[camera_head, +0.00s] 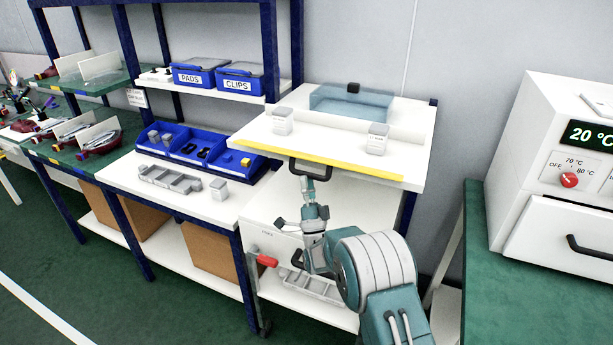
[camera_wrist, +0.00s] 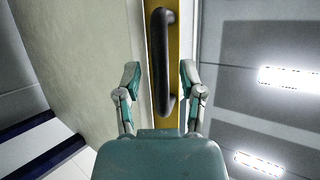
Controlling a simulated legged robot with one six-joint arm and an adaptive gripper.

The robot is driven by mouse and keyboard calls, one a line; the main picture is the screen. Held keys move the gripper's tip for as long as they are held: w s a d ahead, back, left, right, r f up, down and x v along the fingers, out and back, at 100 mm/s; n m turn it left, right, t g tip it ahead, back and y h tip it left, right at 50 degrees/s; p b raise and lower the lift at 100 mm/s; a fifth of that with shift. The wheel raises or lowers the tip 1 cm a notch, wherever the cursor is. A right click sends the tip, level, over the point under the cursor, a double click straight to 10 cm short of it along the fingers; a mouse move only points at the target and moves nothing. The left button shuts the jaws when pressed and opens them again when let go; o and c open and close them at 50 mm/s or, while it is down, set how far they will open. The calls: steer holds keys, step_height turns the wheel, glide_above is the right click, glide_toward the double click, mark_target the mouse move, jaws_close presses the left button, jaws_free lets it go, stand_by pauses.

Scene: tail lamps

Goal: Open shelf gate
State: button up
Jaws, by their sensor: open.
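The shelf gate is probably the white panel (camera_head: 330,155) with a yellow front edge, at the middle right of the head view. A black bar handle (camera_head: 310,172) hangs on that edge. In the wrist view the handle (camera_wrist: 161,65) runs up and down in the picture against the yellow strip (camera_wrist: 178,60). My gripper (camera_head: 308,190) is just below the handle. In the wrist view my gripper (camera_wrist: 160,76) is open, with one finger to each side of the handle. The fingers look apart from it; the depth between them is hard to judge.
Below is a white cabinet with a red handle (camera_head: 267,260). A workbench (camera_head: 120,172) is at left, a white oven (camera_head: 560,170) at right. Green floor lies open at front left.

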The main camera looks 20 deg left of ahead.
steer(key=v, duration=0.5)
steer(key=shift+d+f, duration=0.15)
steer(key=shift+d, duration=0.15)
steer(key=shift+s, duration=0.15)
